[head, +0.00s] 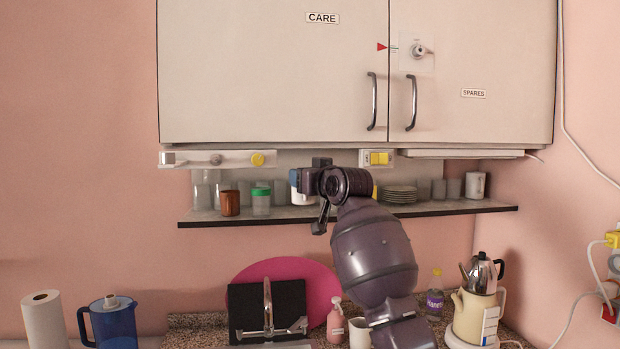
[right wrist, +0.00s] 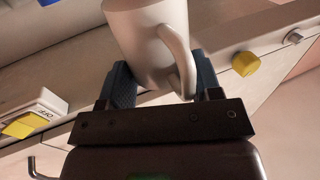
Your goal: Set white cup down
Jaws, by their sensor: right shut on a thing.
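The white cup (right wrist: 150,40) is between the dark finger pads of my right gripper (right wrist: 165,82) in the right wrist view, its handle toward the camera. In the head view my right gripper (head: 300,181) is at the wall shelf (head: 440,207), shut on the cup. Only a small part of the white cup (head: 301,197) shows there, just above the shelf's level. I cannot tell whether its base touches the shelf. My left gripper is not in view.
A brown cup (head: 230,203) and a green-lidded jar (head: 261,201) stand left of the held cup. Stacked plates (head: 399,194) and a white mug (head: 475,185) are to the right. The cabinet (head: 270,75) and a rail with a yellow knob (head: 257,159) hang above.

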